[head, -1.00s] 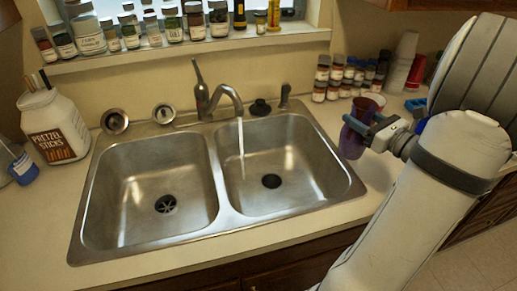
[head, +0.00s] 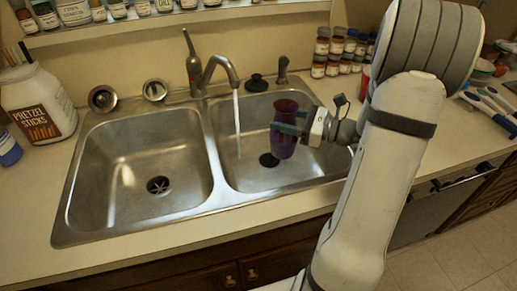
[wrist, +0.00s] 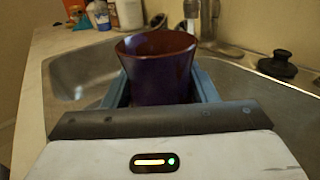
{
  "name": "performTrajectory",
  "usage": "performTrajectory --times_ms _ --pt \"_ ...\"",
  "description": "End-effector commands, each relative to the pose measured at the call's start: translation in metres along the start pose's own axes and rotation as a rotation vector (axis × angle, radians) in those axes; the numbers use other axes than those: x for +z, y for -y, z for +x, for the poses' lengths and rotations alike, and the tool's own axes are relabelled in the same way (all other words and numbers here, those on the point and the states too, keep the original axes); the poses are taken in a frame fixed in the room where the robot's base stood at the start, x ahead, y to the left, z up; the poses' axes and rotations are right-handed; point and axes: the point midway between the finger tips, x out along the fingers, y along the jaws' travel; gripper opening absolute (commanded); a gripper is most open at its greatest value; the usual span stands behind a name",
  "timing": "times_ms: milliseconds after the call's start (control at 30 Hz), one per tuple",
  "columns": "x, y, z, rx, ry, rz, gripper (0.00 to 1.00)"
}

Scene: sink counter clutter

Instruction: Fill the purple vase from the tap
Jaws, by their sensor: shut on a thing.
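The purple vase (head: 284,146) is upright with a reddish inside, held by my gripper (head: 288,130) over the right basin. In the wrist view the vase (wrist: 158,72) stands between the two blue fingers, its open rim facing up. The tap (head: 215,70) is running; its stream (head: 237,125) falls into the right basin, to the left of the vase and apart from it. The wrist view shows the vase's inner wall near the rim but not its bottom, so I cannot see any water in it.
The double sink (head: 137,175) has a divider left of the stream. A black stopper (head: 257,82) and a sprayer (head: 282,70) stand behind the right basin. A pretzel jar (head: 38,103) is at the left. Spice jars (head: 330,50) stand at the back right.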

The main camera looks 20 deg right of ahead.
Motion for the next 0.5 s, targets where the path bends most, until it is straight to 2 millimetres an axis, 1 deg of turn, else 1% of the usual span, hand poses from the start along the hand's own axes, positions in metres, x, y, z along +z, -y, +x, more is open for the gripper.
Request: performTrajectory --times_ms 33,100,200,333,500 --pt "-0.018 -0.012 0.017 0.069 0.003 0.003 0.01" --pt "-0.030 -0.027 0.034 0.145 0.006 0.002 0.01" --pt "-0.041 -0.043 0.050 0.222 0.010 0.003 0.01" --pt "-0.047 -0.052 0.059 0.271 0.014 0.003 0.01" --pt "-0.049 -0.048 0.065 0.278 0.014 0.003 0.01"
